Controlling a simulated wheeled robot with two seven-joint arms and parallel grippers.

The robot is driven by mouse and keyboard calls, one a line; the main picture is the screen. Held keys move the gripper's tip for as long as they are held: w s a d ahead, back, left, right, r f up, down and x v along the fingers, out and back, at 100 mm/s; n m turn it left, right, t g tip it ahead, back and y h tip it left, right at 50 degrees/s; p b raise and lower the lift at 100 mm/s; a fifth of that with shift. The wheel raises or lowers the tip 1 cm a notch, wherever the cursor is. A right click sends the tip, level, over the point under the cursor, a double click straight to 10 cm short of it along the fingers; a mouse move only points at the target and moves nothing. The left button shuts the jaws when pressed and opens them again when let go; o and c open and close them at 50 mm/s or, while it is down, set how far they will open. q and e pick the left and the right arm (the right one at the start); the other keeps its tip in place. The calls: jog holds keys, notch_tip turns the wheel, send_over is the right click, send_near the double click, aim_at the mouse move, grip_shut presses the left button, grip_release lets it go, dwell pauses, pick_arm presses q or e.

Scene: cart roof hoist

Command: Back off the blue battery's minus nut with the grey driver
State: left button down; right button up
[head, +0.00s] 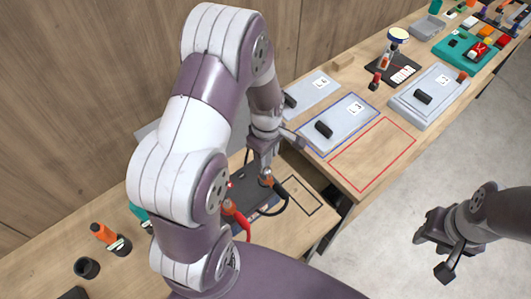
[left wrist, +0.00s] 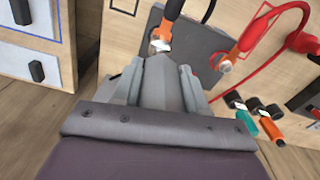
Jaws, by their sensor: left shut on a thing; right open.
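My left gripper (head: 262,160) points down over the battery area, shut on a grey piece that looks like the grey driver (left wrist: 157,76). The left wrist view shows the gripper (left wrist: 160,84) with the grey piece between its fingers, close to the metal end of a black cable (left wrist: 171,12) with an orange sleeve. Whether it touches the nut is hidden. The blue battery (head: 266,204) is mostly covered by my arm; its dark top (left wrist: 198,52) shows in the left wrist view. A red cable (head: 241,217) lies to its left. My right gripper (head: 440,245) is open and empty over the floor.
Grey lids with black handles (head: 324,129) lie on the back table. A red-outlined area (head: 373,155) there is clear.

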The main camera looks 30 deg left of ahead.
pick_arm(q)
jog(key=shift+n, duration=0.4)
jog(key=shift+r, duration=0.1)
notch_tip(320, 180, up, 3)
jog(key=p, duration=0.2)
jog(key=shift+p, duration=0.35)
